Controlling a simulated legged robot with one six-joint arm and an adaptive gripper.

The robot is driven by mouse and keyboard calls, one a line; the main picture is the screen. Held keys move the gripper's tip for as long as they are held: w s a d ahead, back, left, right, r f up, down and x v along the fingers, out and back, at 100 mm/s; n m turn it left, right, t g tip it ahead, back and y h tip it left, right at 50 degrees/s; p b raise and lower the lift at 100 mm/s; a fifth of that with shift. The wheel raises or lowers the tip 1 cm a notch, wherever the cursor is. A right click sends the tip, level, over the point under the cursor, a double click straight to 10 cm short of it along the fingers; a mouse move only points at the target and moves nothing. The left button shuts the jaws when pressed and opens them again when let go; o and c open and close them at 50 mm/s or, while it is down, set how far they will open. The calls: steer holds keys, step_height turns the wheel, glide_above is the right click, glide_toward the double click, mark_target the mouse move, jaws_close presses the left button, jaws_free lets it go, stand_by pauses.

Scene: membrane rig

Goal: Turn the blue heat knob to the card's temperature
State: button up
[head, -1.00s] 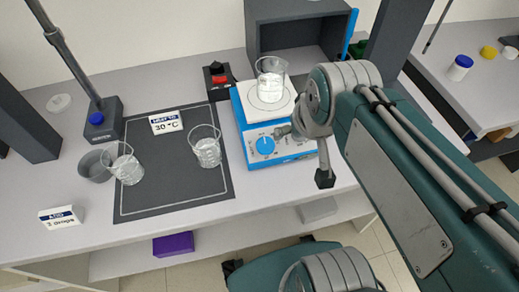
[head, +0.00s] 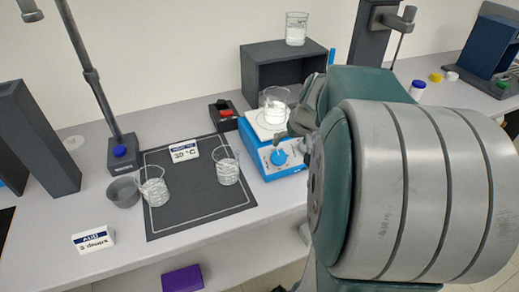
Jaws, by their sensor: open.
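The blue heat knob (head: 279,157) is on the front face of the blue-and-white hotplate (head: 264,152). A beaker of clear liquid (head: 275,104) stands on the hotplate's top. The temperature card (head: 184,151) reads 30 °C and stands at the back of the dark mat. My gripper (head: 296,128) shows only in part, just right of the knob and close to the hotplate's front; my arm hides the rest. It is open and I see nothing held in it. I cannot tell whether it touches the knob.
Two beakers (head: 228,170) (head: 154,186) stand on the dark mat (head: 190,208). A grey bowl (head: 123,192), a stand (head: 122,155) and a "3 drops" card (head: 93,239) are at left. A red-and-black switch box (head: 223,114) sits left of the hotplate. A grey open box (head: 285,70) is behind it.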

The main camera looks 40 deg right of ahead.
mark_target(279, 157)
steer(key=x, duration=0.3)
steer(key=shift+d+f, duration=0.25)
steer(key=f, duration=0.1)
steer(key=w+a+f, duration=0.1)
steer(key=f, duration=0.1)
steer(key=w+a+f, duration=0.1)
steer(key=shift+w+f, duration=0.1)
steer(key=shift+f, duration=0.25)
steer(key=shift+w+d+f, duration=0.1)
steer(key=shift+d+f, duration=0.1)
steer(key=shift+d, duration=0.6)
steer(key=shift+a, duration=0.1)
steer(key=c, duration=0.8)
steer(key=shift+a, duration=0.35)
steer(key=c, duration=0.3)
steer(key=shift+c, duration=0.2)
